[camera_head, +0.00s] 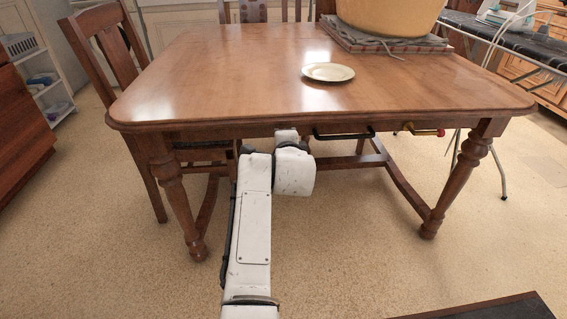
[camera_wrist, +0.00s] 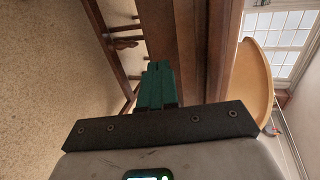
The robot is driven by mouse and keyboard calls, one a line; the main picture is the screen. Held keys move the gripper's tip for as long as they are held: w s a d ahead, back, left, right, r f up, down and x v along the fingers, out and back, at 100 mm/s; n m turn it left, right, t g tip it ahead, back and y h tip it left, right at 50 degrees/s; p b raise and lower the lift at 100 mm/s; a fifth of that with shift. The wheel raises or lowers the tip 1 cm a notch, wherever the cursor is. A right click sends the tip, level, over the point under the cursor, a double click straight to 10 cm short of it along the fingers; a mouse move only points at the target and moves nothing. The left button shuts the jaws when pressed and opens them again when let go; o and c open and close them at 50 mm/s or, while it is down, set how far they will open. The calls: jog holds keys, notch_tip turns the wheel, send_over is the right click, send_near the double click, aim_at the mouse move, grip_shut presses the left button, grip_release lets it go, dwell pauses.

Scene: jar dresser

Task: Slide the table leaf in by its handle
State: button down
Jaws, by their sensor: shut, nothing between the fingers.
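The wooden table (camera_head: 220,70) stands in front of me, and its front apron faces me. A black bar handle (camera_head: 343,135) is on the apron, right of the middle. My arm reaches up to the table's front edge, left of that handle. In the wrist view my gripper (camera_wrist: 158,68) shows its green fingers shut together with nothing between them. They are close to the brown wood of the table (camera_wrist: 215,65); I cannot tell whether they touch it. The head view hides my fingertips behind the arm. I see no handle in the wrist view.
A brass knob with a red end (camera_head: 424,131) sticks out right of the handle. A white plate (camera_head: 328,72) and a big yellow pot (camera_head: 388,15) on a cloth-covered board are on the table. A chair (camera_head: 105,45) stands at the left. The floor in front is mostly clear.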

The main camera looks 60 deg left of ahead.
jog(key=p+v, duration=0.5)
jog(key=v, duration=0.5)
jog(key=shift+d, duration=0.4)
jog(key=shift+f, duration=0.1)
